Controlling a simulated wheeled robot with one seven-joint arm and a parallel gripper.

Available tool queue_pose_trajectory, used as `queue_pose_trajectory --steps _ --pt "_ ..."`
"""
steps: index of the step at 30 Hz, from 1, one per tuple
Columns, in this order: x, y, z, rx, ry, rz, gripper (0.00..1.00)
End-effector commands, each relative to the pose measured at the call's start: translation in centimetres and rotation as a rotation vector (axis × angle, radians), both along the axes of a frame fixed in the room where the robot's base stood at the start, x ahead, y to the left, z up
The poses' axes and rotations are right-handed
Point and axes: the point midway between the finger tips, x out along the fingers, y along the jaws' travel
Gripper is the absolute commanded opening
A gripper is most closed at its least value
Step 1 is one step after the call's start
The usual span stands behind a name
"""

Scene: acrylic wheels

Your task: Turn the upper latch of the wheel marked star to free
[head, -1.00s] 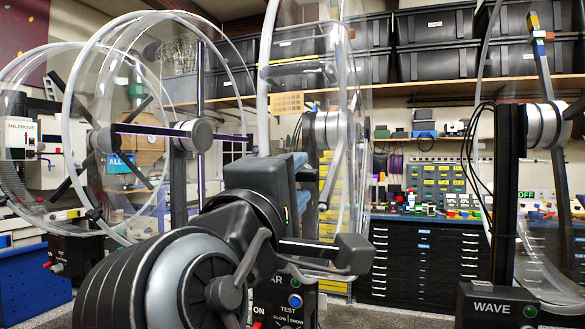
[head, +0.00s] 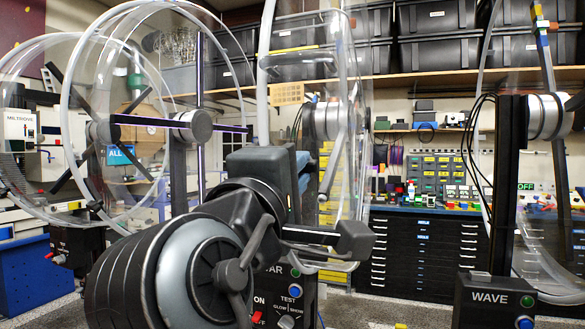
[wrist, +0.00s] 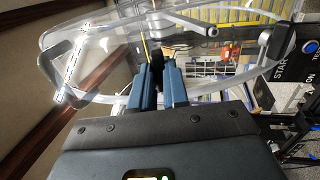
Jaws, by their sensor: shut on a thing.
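The star wheel (head: 268,70) is clear acrylic and stands edge-on in the middle of the head view, with a silver hub (head: 328,120). Its black box (head: 283,305) shows the letters "AR" in the head view; the wrist view shows a "STAR" box (wrist: 286,75) at the right. My gripper (head: 303,168) is at the wheel, left of and below the hub. In the wrist view its two blue fingers (wrist: 158,80) are shut on a small dark piece, the upper latch (wrist: 157,62). The latch is mostly hidden between the fingers, so its angle cannot be told.
A wheel with a dark bar (head: 150,121) stands at the left, and the wave wheel's box (head: 495,298) at the right. A dark block (head: 355,240) on a bar lies close right of my arm. A black drawer cabinet (head: 420,250) stands behind.

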Motion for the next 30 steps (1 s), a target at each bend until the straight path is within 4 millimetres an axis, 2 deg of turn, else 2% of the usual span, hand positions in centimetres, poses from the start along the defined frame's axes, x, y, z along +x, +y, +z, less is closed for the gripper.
queue_pose_trajectory --steps 30 --pt "-0.01 0.03 0.20 -0.209 0.077 -0.055 0.00"
